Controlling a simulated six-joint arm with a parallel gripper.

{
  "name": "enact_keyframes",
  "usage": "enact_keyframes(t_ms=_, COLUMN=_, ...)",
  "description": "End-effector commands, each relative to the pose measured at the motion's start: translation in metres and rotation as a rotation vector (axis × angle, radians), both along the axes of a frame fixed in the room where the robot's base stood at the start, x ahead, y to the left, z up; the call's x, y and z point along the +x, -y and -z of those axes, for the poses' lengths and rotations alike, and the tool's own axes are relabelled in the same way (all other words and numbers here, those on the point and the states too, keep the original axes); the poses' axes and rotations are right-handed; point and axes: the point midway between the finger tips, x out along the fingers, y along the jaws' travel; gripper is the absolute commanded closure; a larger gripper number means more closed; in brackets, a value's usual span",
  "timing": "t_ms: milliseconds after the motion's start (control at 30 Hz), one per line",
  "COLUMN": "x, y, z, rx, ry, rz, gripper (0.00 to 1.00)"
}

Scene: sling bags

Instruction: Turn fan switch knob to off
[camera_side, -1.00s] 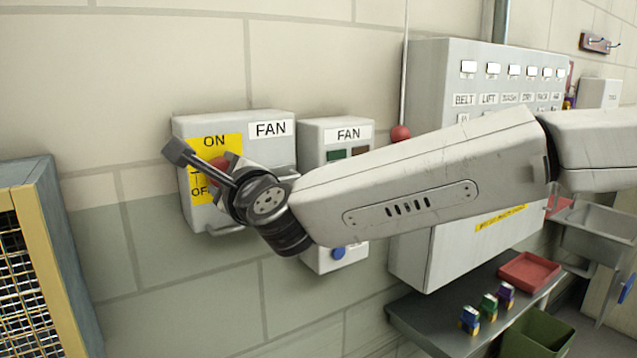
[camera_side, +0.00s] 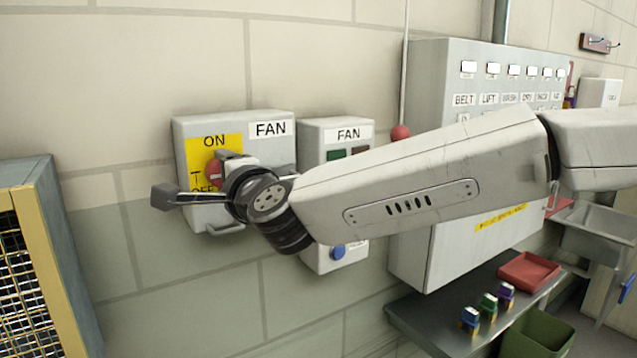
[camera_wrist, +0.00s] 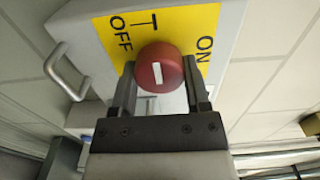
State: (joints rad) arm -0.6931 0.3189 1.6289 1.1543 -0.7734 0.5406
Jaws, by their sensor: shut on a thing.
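The fan switch knob is red and round with a white bar mark (camera_wrist: 158,66). It sits on the yellow ON/OFF plate (camera_wrist: 205,25) of a grey FAN box (camera_side: 268,150). In the side view the knob (camera_side: 214,172) shows partly behind my wrist, which covers part of the OFF lettering. My gripper (camera_wrist: 159,74) is shut on the knob, a finger on each side; the contact faces are not clearly visible.
A large labelled panel (camera_side: 425,75) is further right. A shelf (camera_side: 420,320) with small coloured blocks is below. A caged unit (camera_side: 60,250) stands at left. A metal handle (camera_wrist: 62,72) juts from the switch box.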

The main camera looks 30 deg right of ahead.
Motion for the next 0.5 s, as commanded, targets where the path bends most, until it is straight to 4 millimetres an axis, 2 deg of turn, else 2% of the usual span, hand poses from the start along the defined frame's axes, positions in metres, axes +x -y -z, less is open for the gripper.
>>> enact_keyframes(t_ms=267, x=-0.0002, y=-0.0003, z=-0.0001, rx=-0.005, ry=0.001, rz=-0.001, gripper=0.99)
enact_keyframes(t_ms=300, x=-0.0002, y=-0.0003, z=0.0000, rx=-0.005, ry=0.001, rz=-0.001, gripper=0.27)
enact_keyframes(t_ms=367, x=-0.0002, y=-0.0003, z=0.0000, rx=-0.004, ry=0.001, rz=-0.001, gripper=0.08)
enact_keyframes(t_ms=400, x=-0.0001, y=-0.0002, z=0.0000, rx=-0.004, ry=0.001, rz=-0.001, gripper=0.04)
enact_keyframes(t_ms=500, x=-0.0001, y=-0.0002, z=0.0000, rx=-0.003, ry=0.001, rz=0.000, gripper=0.04)
